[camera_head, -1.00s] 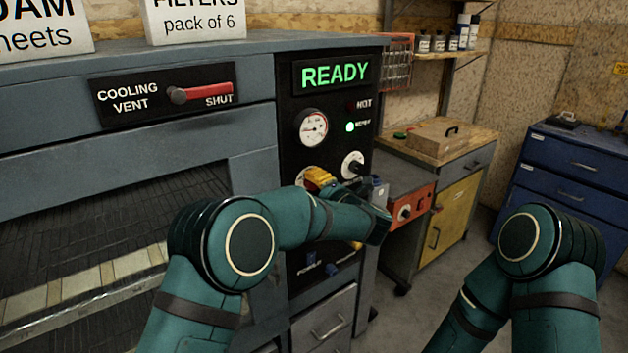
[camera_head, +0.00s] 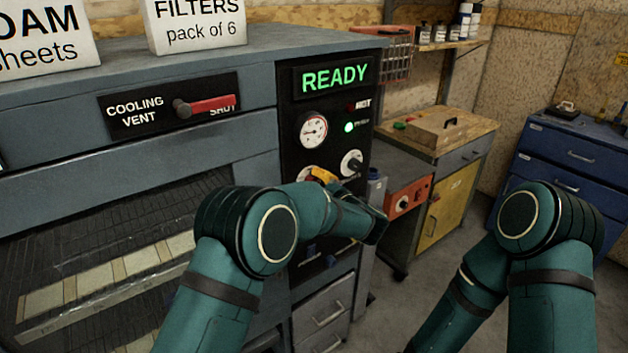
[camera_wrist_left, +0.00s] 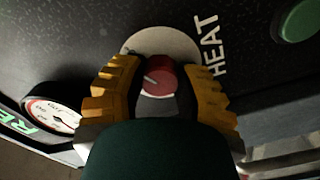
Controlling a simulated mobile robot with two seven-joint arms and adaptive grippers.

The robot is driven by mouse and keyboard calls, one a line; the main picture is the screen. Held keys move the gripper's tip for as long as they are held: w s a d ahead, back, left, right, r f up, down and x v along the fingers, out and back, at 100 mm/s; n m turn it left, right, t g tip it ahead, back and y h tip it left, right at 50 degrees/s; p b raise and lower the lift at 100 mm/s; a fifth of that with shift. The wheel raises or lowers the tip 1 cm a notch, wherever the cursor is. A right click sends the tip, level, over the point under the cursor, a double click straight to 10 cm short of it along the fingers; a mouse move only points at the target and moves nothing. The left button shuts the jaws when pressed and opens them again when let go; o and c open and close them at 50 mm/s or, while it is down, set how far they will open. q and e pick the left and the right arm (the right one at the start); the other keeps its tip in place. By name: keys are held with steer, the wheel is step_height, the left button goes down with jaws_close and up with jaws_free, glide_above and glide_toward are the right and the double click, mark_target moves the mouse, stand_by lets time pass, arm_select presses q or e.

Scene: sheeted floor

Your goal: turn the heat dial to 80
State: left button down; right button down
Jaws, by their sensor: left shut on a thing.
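The heat dial, a red knob (camera_wrist_left: 160,78) on a pale round plate (camera_wrist_left: 178,42), shows in the left wrist view beside the white word HEAT. The yellow ridged fingers of my left gripper (camera_wrist_left: 158,92) are on both sides of the knob, shut on it. The knob's pointer mark shows, but the scale numbers cannot be read. In the head view my left gripper (camera_head: 322,176) is at the black control panel, mostly hidden behind my left arm, and only the plate's edge (camera_head: 306,173) shows. My right gripper is out of view.
A gauge (camera_head: 312,129), a READY display (camera_head: 335,76) and a second dial (camera_head: 351,162) are on the panel. The red cooling vent lever (camera_head: 207,105) is at the left. A blue drawer cabinet (camera_head: 566,160) stands at the right. Floor shows between the units.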

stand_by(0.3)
arm_select(q)
steer(key=c, duration=0.6)
jaws_free()
steer(key=shift+s+d, duration=0.1)
steer(key=v, duration=1.1)
steer(key=shift+s+d, duration=0.2)
steer(key=shift+s, duration=0.15)
